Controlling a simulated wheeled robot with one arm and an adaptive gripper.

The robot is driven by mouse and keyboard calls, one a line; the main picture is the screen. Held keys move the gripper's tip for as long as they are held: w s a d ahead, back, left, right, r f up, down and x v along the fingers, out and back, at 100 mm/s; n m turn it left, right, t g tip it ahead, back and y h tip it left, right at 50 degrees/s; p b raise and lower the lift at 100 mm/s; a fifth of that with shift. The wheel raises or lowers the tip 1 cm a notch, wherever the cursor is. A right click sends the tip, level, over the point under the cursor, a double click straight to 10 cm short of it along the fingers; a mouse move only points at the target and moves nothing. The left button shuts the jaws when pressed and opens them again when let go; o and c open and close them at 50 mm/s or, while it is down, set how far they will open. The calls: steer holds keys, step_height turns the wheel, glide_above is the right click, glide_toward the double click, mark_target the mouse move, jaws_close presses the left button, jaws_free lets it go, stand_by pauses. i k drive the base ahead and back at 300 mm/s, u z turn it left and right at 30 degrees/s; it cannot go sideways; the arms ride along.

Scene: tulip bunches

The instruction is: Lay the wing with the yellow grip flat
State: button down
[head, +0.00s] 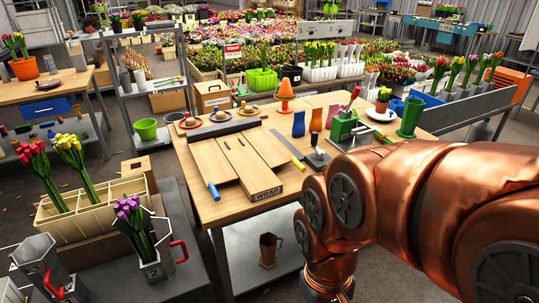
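A wooden wrapping board (268,193) marked "WRAP" sits on the wooden table. A wooden wing (207,162) with a blue grip (213,191) extends on its left side. A wooden panel (266,148) lies along its right side, and a yellow grip (298,164) shows at that side's near edge. I cannot tell how far this right wing is tilted. My copper-coloured arm fills the right of the view and bends down at the bottom centre. My gripper is not in view.
An orange cone (285,91) stands behind. A cream tray of flowers (95,212) is at left. A jug (268,250) stands on the lower shelf.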

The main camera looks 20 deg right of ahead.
mark_target(275, 154)
steer(key=u, duration=0.45)
steer(key=i, duration=0.9)
steer(key=z, duration=0.2)
